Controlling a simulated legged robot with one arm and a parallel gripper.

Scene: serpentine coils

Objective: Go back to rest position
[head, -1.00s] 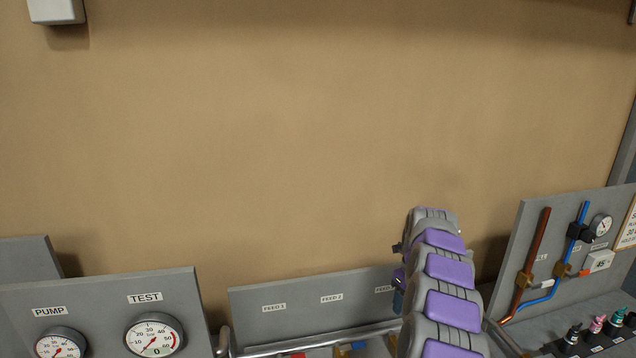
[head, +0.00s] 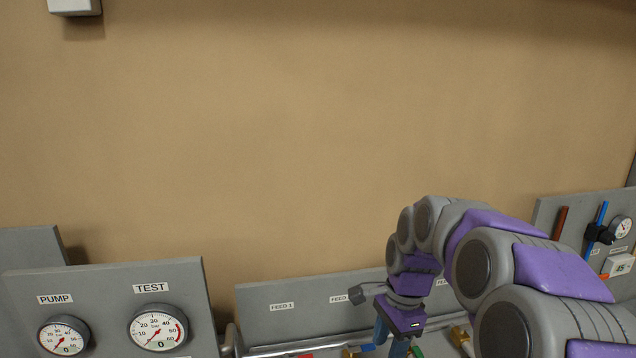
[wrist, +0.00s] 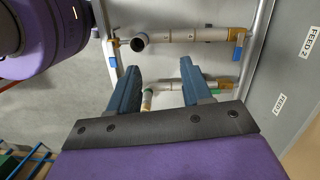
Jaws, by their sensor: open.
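My gripper (wrist: 157,85) shows in the wrist view with its two blue fingers apart and nothing between them. In the head view my gripper (head: 392,346) hangs down at the end of my bent purple and grey arm, in front of the panel with the FEED labels. Its fingertips are cut off or hidden at the bottom edge there. Beyond the fingers in the wrist view are pale pipes with brass fittings (wrist: 190,36); my gripper appears apart from them.
A grey panel with PUMP and TEST gauges (head: 158,330) stands at the left. The FEED panel (head: 300,292) runs behind a metal rail (head: 290,346). At the right is a board with red and blue pipes (head: 598,225).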

